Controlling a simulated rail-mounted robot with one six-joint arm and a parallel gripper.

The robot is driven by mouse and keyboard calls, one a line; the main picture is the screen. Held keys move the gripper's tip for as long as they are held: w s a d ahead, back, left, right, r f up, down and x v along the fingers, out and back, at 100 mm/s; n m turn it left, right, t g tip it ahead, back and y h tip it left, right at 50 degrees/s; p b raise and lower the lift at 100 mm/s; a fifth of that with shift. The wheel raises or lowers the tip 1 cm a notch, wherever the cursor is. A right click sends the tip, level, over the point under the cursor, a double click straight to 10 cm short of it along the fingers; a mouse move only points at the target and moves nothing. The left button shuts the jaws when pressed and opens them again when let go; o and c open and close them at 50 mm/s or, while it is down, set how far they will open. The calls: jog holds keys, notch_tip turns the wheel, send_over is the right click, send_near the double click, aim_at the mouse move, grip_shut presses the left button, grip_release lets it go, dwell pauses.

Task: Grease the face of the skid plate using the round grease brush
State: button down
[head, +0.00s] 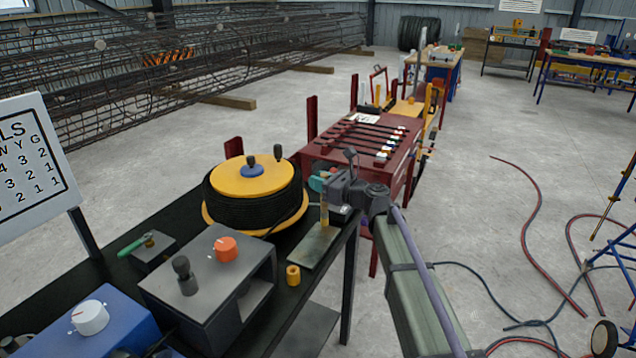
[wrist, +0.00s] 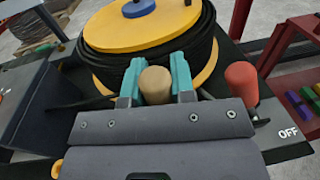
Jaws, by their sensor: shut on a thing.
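My gripper (head: 322,184) has teal fingers and is above the right end of the black bench. It is shut on the round grease brush (head: 324,214), whose handle hangs down upright over the skid plate. In the wrist view the brush's tan rounded handle top (wrist: 155,84) sits between the teal fingers of my gripper (wrist: 155,80). The skid plate (head: 311,252) is a flat grey-green plate lying on the bench. The brush's lower end is over or on the plate's upper part; I cannot tell whether it touches. The bristles are not clear.
A yellow-topped cable reel (head: 252,176) stands just left of my gripper. A grey box with an orange knob (head: 226,249) stands nearer left. In the wrist view a red-knobbed lever (wrist: 241,82) rises beside an OFF label.

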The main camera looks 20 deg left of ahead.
notch_tip(320, 180, up, 7)
jog(key=p, duration=0.5)
jog(key=shift+s+r+p, duration=0.15)
jog(key=shift+s+p, duration=0.05)
jog(key=shift+p, duration=0.2)
dwell(0.6)
jog(key=c, duration=1.5)
grip_release()
jog(key=shift+c, duration=0.2)
grip_shut()
